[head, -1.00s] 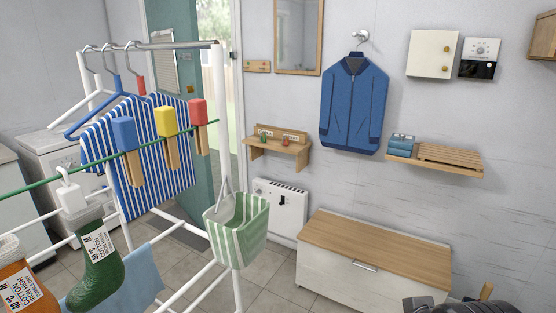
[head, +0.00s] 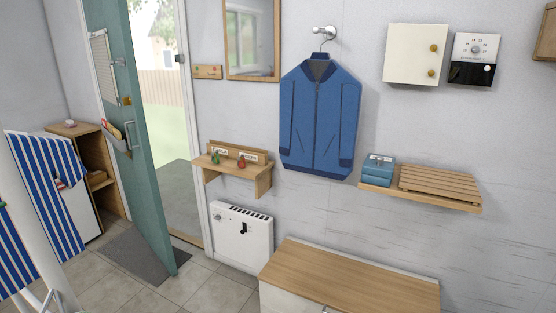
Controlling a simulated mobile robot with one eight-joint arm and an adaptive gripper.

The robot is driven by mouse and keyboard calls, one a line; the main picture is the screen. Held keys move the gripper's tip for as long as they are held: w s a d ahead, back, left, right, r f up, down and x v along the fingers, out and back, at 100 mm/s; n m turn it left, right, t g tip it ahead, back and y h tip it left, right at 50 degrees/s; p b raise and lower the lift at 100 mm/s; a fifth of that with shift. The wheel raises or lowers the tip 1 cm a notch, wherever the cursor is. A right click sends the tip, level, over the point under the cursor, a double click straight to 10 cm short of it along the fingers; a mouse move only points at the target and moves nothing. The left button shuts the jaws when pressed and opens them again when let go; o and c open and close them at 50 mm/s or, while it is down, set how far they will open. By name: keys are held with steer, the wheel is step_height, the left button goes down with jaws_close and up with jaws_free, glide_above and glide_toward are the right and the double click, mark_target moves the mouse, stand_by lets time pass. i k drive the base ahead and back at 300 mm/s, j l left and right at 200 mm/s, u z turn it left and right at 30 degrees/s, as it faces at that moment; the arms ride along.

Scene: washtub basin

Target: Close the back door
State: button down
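The back door (head: 150,150) is a teal panel standing open at the left of the head view, swung into the room. It has a metal handle (head: 130,134) and a brass-coloured lock plate (head: 127,101) on the face I see. To its right the doorway (head: 168,110) is open, with grass, a fence and a building outside. My gripper is not in view.
A drying rack with striped cloth (head: 45,180) stands at the near left. A dark mat (head: 142,252) lies by the door's foot. A white heater (head: 242,236), a small wall shelf (head: 236,170) and a wood-topped chest (head: 350,275) line the wall. Tiled floor (head: 205,285) shows between.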

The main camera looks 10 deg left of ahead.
mark_target(138, 175)
steer(key=i+j+u, duration=0.25)
steer(key=i+u, duration=0.75)
steer(key=i+l+u, duration=0.2)
steer(key=i+u, duration=0.3)
steer(key=i+j, duration=0.2)
steer(key=i, duration=0.35)
steer(key=i+j, duration=0.2)
steer(key=i, duration=0.35)
steer(key=i+j+u, duration=0.1)
steer(key=i, duration=0.45)
steer(key=i+j+z, duration=0.35)
steer(key=i+j, duration=0.3)
steer(key=j, duration=0.15)
